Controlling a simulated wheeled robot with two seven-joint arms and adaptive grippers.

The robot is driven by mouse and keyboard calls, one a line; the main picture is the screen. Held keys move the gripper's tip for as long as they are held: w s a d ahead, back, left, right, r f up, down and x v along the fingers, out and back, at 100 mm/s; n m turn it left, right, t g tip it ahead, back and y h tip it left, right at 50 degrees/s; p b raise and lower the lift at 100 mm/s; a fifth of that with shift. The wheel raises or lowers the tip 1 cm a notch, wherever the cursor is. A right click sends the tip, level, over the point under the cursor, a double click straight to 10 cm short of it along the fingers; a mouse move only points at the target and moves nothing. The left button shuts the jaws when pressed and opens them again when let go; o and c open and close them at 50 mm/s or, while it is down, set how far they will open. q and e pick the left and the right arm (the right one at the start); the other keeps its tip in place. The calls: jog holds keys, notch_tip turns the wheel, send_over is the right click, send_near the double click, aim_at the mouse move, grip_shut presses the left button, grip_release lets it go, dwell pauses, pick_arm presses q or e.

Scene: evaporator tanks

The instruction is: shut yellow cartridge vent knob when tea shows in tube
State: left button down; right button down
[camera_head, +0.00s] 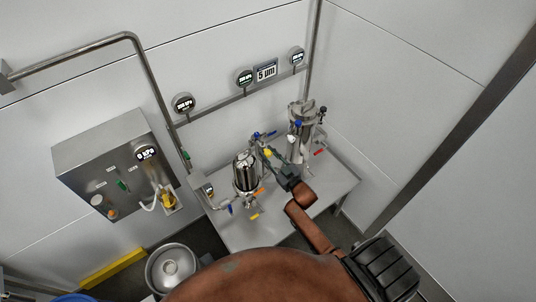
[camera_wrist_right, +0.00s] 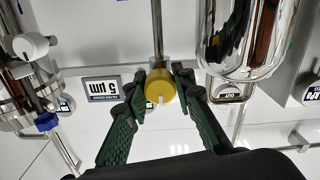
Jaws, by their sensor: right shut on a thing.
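The yellow vent knob (camera_head: 267,152) shows small in the head view between two steel housings. It is large in the right wrist view (camera_wrist_right: 160,87), at the end of a straight metal tube (camera_wrist_right: 157,35). My right gripper (camera_head: 272,158) has its green fingers on both sides of the knob and is shut on it. No tea can be made out in a tube. Brown streaks on the shiny housing (camera_wrist_right: 228,45) may be reflections. My left gripper is not in view.
A steel table (camera_head: 240,232) bears the shiny housing (camera_head: 245,172) and a taller steel vessel (camera_head: 302,128). Round gauges (camera_head: 183,103) and a "5 µm" sign (camera_head: 266,70) are on the wall side. A control box (camera_head: 95,165) hangs at left, above a round steel vessel (camera_head: 172,268).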

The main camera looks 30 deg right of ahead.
dwell(0.3)
jog(key=c, duration=1.6)
grip_release()
jog(key=shift+s, duration=0.1)
jog(key=s, duration=0.8)
jog(key=s+d, duration=0.1)
jog(key=s, duration=0.2)
jog(key=shift+s, duration=0.4)
